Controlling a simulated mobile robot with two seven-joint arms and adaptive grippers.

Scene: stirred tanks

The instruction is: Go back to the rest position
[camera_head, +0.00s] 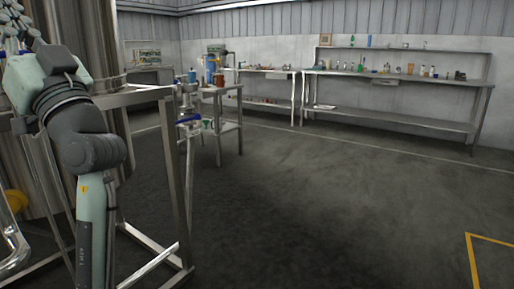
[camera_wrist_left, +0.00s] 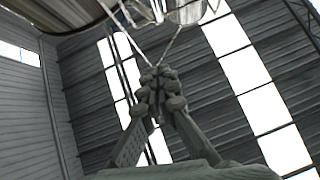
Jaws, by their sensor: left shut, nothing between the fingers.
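My left arm rises at the left edge of the head view, in front of a metal tank and a steel frame. My left gripper (camera_wrist_left: 160,78) shows in the wrist view with its two fingers together and nothing between them. It points up toward the roof, below shiny metal parts (camera_wrist_left: 185,12) at the top of that view. In the head view, part of the gripper (camera_head: 14,18) shows in the upper left corner, cut off by the picture edge. My right gripper is not in view.
The steel frame (camera_head: 178,170) stands close beside my left arm. A small steel table (camera_head: 230,128) with bottles and a blue-handled valve (camera_head: 188,119) are beyond it. Long workbenches (camera_head: 400,76) line the back wall. The dark floor (camera_head: 340,200) in the middle and right is clear.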

